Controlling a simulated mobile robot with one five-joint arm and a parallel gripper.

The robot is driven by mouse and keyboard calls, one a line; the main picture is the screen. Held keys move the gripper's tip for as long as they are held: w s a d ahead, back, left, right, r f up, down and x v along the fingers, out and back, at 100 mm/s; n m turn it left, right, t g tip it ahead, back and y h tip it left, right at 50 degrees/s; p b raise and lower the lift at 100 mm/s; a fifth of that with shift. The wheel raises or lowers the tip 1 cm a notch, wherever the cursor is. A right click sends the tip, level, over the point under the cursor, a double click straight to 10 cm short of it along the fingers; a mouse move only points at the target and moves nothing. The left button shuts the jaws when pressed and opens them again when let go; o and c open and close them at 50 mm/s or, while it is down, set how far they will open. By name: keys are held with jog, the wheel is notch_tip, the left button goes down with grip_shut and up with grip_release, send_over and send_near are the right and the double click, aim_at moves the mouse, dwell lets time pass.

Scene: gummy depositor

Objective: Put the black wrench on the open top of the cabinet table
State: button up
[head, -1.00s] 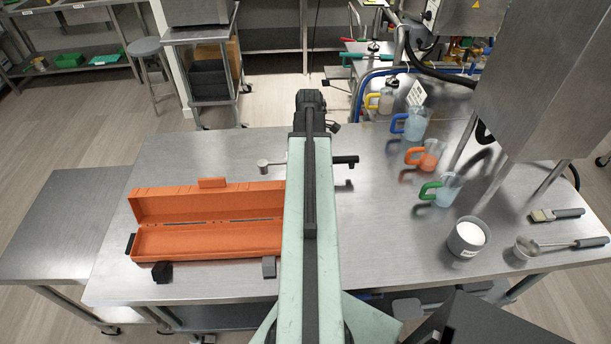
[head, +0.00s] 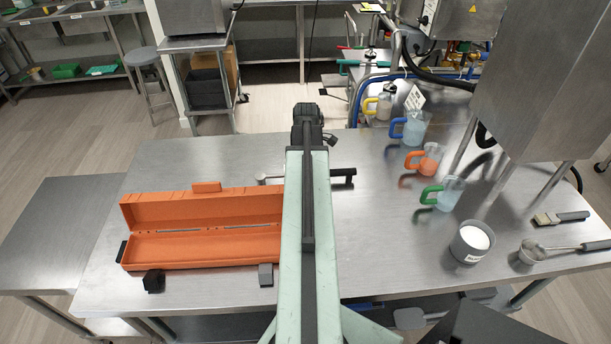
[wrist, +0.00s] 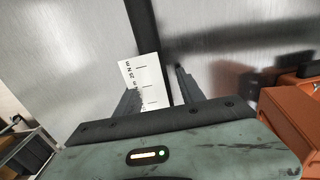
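The black wrench has a black bar end (head: 343,176) to the right of my arm and a pale grey end to the left. In the wrist view the black bar (wrist: 146,28) runs down between the fingers of my gripper (wrist: 156,80), with a white printed label beside it. My gripper appears shut on the wrench, holding it low over the steel worktable (head: 385,240). Its exact contact with the fingers is hidden. In the head view my arm hides the wrench's middle. I cannot tell for sure which surface is the cabinet table.
An open orange case (head: 200,250) lies left of my arm. Several jugs, including a green-handled one (head: 450,193), and a white-filled cup (head: 470,241) stand at right. A lower steel table (head: 60,225) adjoins at left. A wheeled stand (head: 197,38) is behind.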

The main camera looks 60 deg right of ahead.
notch_tip(320, 180, up, 12)
jog(key=p, duration=1.2)
jog(key=shift+r, duration=0.15)
